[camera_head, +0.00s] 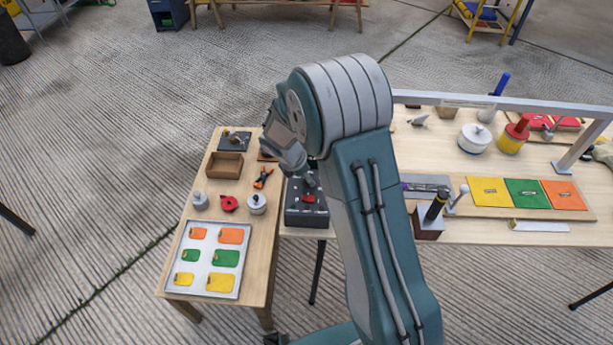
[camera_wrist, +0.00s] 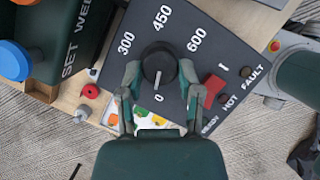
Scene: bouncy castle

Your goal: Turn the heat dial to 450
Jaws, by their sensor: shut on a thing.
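The heat dial (camera_wrist: 160,62) is a round black knob on a dark grey control box (camera_wrist: 213,55), with 300, 450 and 600 printed around its top and 0 below it. The dial's white pointer line points down toward 0. My gripper (camera_wrist: 159,72) has one finger on each side of the dial and is shut on it. In the head view the control box (camera_head: 304,216) stands by the left table; my arm hides part of it, and the dial cannot be made out clearly there.
A red switch (camera_wrist: 214,90) sits on the box close to my right-hand finger, near the READY, HOT and FAULT labels. A dark green block marked SET (camera_wrist: 65,35) stands at the left. The left table (camera_head: 262,232) holds a tray of coloured cards (camera_head: 209,259) and small parts.

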